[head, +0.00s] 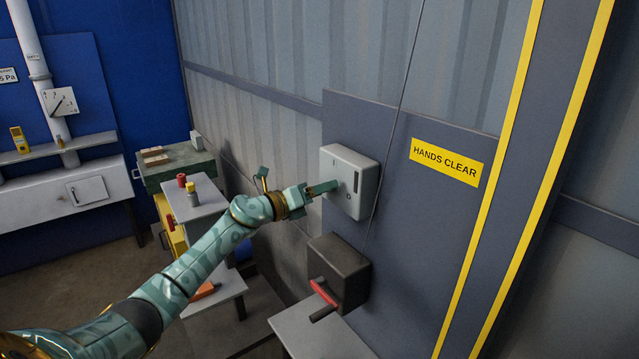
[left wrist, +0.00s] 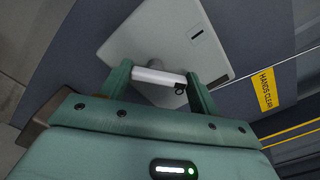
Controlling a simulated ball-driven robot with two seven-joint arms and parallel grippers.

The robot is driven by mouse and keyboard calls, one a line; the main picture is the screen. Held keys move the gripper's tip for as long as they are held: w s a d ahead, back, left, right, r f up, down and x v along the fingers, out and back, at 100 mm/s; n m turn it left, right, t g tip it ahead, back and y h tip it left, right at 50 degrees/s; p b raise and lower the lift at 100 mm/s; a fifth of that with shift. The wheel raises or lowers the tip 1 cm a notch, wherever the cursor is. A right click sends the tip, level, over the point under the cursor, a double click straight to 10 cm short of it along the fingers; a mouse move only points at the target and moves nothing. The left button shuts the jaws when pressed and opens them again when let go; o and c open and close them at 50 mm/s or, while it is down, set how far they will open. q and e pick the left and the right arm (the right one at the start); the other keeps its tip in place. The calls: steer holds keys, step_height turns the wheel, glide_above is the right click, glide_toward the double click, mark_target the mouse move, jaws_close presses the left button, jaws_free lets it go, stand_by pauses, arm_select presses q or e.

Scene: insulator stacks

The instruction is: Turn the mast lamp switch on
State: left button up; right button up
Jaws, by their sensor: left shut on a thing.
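A pale grey switch box (head: 369,172) is mounted on the dark wall panel. Its face bears a line mark near the top, a ring mark lower down and a dark slot at the right. My left gripper (head: 325,187) reaches the face of this box from the left. In the left wrist view, the box (left wrist: 150,30) fills the space beyond the fingers. My left gripper (left wrist: 160,72) is shut on a pale bar-shaped switch handle (left wrist: 155,77), which spans between its two fingers. In the head view, the gripper hides the handle. My right gripper is out of view.
A black box (head: 341,262) with a red lever (head: 323,292) sits just below. A yellow "HANDS CLEAR" sign (head: 446,162) is to the right. A small table (head: 200,205) with cylinders and a green bench (head: 178,163) stand behind my left arm.

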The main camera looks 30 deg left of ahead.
arm_select(q)
steer(key=n+p, duration=0.2)
steer(key=n, duration=0.1)
steer(key=n+p, duration=0.2)
steer(key=n, duration=0.1)
steer(key=n+p, duration=0.2)
steer(key=n, duration=0.2)
steer(key=shift+w+a, duration=0.1)
steer(key=shift+a, duration=0.2)
steer(key=shift+n, duration=0.3)
steer(key=o, duration=1)
steer(key=shift+b+v, duration=1.5)
steer(key=shift+v, duration=6.7)
steer(key=shift+w+f, duration=0.1)
